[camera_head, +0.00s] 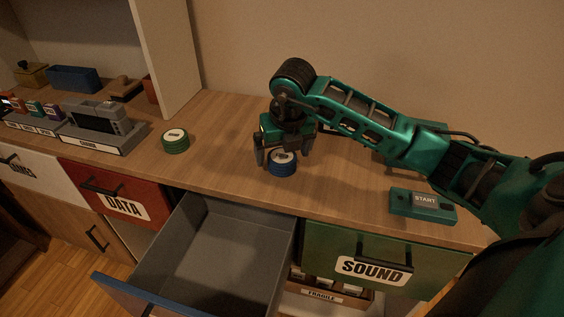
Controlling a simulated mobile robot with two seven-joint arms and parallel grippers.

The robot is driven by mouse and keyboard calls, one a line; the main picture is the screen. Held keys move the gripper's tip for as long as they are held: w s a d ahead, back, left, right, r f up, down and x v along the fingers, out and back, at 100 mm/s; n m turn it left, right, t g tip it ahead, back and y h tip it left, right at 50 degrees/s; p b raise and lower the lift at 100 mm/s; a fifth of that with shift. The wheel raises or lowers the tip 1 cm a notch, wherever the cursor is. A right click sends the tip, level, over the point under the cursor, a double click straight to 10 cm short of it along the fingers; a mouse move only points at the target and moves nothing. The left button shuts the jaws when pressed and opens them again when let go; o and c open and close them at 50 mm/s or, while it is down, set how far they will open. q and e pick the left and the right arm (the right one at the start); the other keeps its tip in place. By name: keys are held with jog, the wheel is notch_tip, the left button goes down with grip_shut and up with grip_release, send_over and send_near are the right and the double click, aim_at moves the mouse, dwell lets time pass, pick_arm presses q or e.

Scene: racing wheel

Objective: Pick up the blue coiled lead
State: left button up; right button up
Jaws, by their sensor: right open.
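The blue coiled lead (282,168) is a short round coil with a pale label on top. It sits on the wooden counter near the front edge, above the open drawer. My right gripper (281,158) points down over it, with its dark fingers apart on either side of the coil. The gripper partly hides the coil's top, and I cannot tell whether the fingers touch it. My left gripper is not in the view.
A green coil (175,141) lies to the left on the counter (225,135). An empty grey drawer (215,250) with a blue front stands open below. A START button box (423,203) is to the right. A grey device (98,125) and small blocks stand far left.

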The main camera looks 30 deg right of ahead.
aim_at(282, 156)
jog(key=shift+x, duration=1.1)
jog(key=c, duration=1.1)
jog(key=shift+r, duration=0.15)
notch_tip(282, 156, up, 20)
jog(key=p, duration=0.2)
jog(key=shift+p, duration=0.4)
